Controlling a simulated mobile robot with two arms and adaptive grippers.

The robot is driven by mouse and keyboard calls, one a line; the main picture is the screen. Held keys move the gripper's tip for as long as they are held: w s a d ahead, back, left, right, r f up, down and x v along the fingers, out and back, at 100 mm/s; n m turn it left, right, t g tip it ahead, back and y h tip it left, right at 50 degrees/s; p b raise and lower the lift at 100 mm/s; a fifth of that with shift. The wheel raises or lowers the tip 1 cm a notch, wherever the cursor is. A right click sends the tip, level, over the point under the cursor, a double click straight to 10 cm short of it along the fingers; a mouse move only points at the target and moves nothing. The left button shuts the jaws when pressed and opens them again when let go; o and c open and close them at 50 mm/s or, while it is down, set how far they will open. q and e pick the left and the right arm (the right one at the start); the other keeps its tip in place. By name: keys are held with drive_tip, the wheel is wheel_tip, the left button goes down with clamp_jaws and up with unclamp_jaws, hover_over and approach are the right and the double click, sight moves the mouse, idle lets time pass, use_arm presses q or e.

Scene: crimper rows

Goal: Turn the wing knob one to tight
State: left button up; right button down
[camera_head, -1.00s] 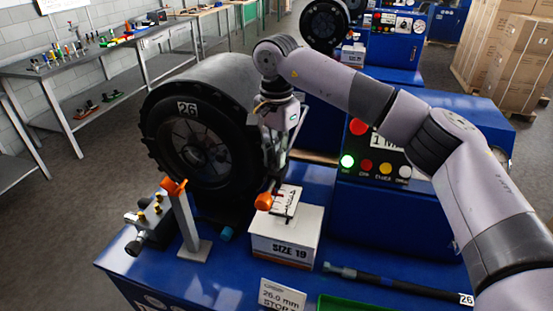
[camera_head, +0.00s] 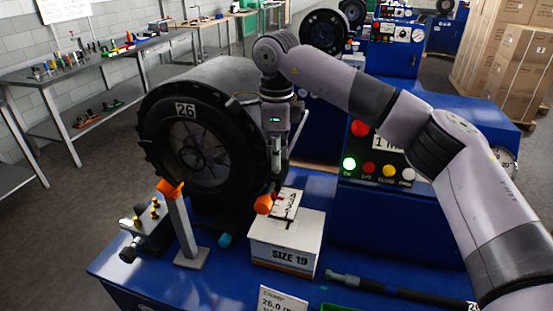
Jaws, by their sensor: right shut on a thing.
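A small orange wing knob (camera_head: 264,204) sits at the left edge of the scale block on top of the white SIZE 19 box (camera_head: 285,245). My right gripper (camera_head: 275,183) points straight down from its wrist, with its fingers close together at the knob's upper right side. It is shut on the knob, though the contact is partly hidden by the fingers. A second orange piece (camera_head: 170,188) tops a grey post further left, apart from the gripper. My left gripper is not in view.
The big black crimper head (camera_head: 160,130) marked 26 stands just behind and left of the gripper. A control panel (camera_head: 380,165) with a lit green button is to the right. Brass-capped fittings (camera_head: 145,220) and a dark hose (camera_head: 390,288) lie on the blue bench.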

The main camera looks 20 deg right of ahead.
drive_tip(key=shift+r+m, duration=0.1)
drive_tip(key=shift+m, duration=1.1)
drive_tip(key=c, duration=1.7)
unclamp_jaws()
wheel_tip(320, 180, up, 12)
drive_tip(key=shift+f, duration=0.1)
